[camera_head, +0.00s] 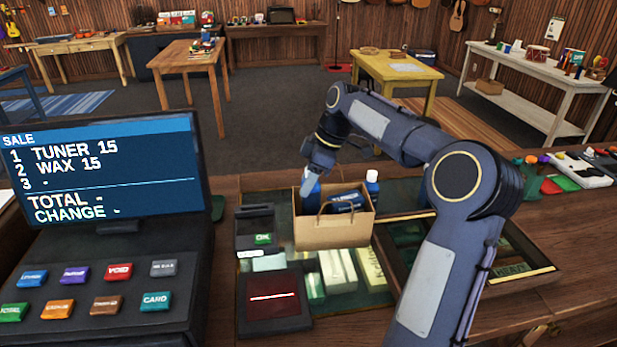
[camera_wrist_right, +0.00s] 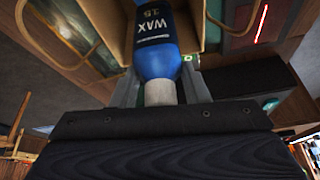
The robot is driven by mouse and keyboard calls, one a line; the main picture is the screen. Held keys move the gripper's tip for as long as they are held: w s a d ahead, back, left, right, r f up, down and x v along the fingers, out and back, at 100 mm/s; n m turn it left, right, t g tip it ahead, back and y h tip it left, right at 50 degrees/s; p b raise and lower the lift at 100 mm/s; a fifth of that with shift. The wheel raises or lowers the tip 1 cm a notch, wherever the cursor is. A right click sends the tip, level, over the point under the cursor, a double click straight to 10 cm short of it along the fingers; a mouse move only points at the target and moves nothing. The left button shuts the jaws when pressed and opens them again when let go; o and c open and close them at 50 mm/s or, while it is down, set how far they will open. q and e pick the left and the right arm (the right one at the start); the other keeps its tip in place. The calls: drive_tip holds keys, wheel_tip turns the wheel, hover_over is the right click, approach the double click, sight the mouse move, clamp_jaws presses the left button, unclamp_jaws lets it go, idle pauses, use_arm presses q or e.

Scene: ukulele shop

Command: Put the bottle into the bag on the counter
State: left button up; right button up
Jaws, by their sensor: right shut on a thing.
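The brown paper bag (camera_head: 333,234) stands open on the counter with its handles up. My right gripper (camera_head: 314,172) is above the left part of its mouth, shut on a blue bottle (camera_head: 311,187). In the right wrist view the gripper (camera_wrist_right: 160,95) grips this bottle (camera_wrist_right: 155,62) by its pale cap; its dark label reads WAX 15. The bottle's lower part is inside or behind the bag's rim; the bag (camera_wrist_right: 117,30) surrounds it in the wrist view. A dark blue item (camera_head: 346,203) shows in the bag. My left gripper is out of view.
Another blue bottle (camera_head: 372,186) with a white cap stands behind the bag's right side. A register with a screen (camera_head: 105,170) stands at left, a card reader (camera_head: 256,232) beside the bag. An open wooden drawer tray (camera_head: 500,279) lies at right.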

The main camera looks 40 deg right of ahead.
drive_tip(key=shift+f+b, duration=1.5)
drive_tip(key=shift+f, duration=0.85)
drive_tip(key=o, duration=1.2)
drive_tip(key=shift+c, duration=0.2)
drive_tip(key=v, duration=0.7)
drive_tip(key=shift+d+r, duration=0.2)
drive_tip(key=shift+r, duration=0.15)
drive_tip(key=shift+s+a, duration=0.1)
